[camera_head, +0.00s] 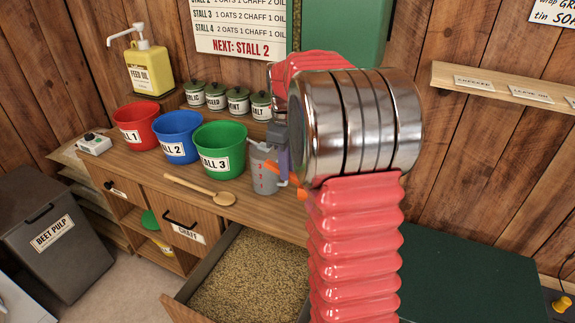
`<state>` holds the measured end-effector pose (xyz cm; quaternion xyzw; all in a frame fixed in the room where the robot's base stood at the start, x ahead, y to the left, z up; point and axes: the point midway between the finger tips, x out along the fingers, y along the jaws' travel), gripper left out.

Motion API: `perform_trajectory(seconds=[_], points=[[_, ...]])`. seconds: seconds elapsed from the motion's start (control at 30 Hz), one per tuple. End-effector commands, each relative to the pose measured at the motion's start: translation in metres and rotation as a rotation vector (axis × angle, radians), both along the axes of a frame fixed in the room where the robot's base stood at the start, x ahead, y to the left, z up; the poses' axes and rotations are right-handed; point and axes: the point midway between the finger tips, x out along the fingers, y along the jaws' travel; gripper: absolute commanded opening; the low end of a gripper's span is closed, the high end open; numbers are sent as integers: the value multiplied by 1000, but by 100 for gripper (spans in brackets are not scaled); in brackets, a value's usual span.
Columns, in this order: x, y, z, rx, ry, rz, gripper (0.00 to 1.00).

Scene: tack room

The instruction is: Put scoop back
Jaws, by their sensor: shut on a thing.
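My gripper (284,179), with orange fingertips, is at the right side of a grey measuring jug (263,174) with red marks, shut on its handle side. The jug is upright at the bench's front edge, right of the green bucket; I cannot tell whether its base touches the wood. My red-sleeved arm hides part of the gripper. A green rounded thing (150,220) and a yellow thing (163,247), possibly scoops, show partly in the open shelves under the bench. I cannot tell for sure which thing is the task's scoop.
Red (136,113), blue (178,125) and green (219,137) buckets stand on the bench, with a wooden spoon (200,190) in front. Several lidded tins and a yellow feed oil pump (150,68) stand behind. A grain-filled drawer (180,306) is open below. A beet pulp bin (84,250) stands left.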

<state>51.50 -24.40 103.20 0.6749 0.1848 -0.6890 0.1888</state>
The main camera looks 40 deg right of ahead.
Motion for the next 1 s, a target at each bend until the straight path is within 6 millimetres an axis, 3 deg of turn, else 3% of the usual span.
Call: perform_trajectory(seconds=[1.0], points=[[-1,-1,-71,1,2,-2,0]])
